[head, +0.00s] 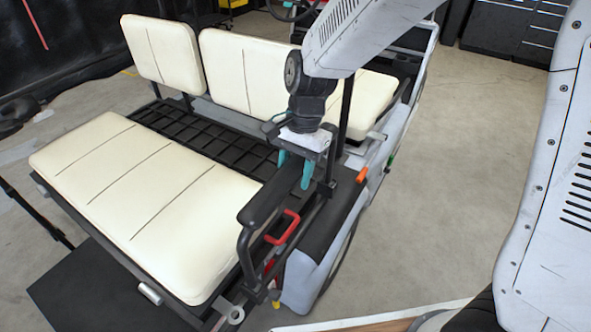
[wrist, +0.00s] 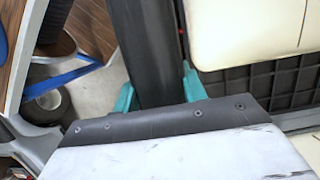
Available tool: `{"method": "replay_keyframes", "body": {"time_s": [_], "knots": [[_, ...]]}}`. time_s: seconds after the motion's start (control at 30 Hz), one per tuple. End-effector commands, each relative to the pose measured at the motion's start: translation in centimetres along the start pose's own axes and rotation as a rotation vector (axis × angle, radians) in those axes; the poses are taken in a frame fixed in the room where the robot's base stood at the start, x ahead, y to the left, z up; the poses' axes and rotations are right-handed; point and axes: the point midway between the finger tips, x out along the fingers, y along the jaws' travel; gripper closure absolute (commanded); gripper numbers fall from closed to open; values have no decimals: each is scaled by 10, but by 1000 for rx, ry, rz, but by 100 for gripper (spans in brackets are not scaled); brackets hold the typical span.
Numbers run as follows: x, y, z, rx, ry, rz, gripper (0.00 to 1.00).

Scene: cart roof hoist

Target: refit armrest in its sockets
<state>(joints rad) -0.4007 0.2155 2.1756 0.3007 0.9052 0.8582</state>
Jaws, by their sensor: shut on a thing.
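The armrest (head: 265,205) is a long black pad on a dark bent tube beside the right end of the cream seat. My gripper (head: 295,172) points down, with its teal fingers on either side of the pad's far end. In the wrist view, the pad (wrist: 152,45) runs between the two teal fingers (wrist: 158,92), and my gripper is shut on it. The armrest's front tube reaches down to the seat's front right corner. I cannot tell from these frames whether its tube ends sit in the sockets.
The cream seat (head: 150,185) lies left of the armrest. Cream backrests (head: 160,50) stand behind it. A red handle (head: 286,228) is close beside the armrest. An orange block (head: 361,174) sits on the cart's right side. Bare floor (head: 450,130) lies to the right.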

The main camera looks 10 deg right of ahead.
Motion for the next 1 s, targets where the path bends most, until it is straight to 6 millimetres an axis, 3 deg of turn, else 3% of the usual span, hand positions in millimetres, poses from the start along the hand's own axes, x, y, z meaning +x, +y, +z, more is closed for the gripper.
{"method": "replay_keyframes", "body": {"time_s": [0.23, 0.27, 0.33, 0.67, 1.0], "knots": [[3, 1, 0, 1, -1, 4, 100], [3, 1, 0, 1, -2, 4, 50], [3, 1, 0, 1, -2, 4, 33], [-1, 1, 0, 1, -1, 2, 33], [-55, 1, 0, 2, 0, 0, 33]]}}
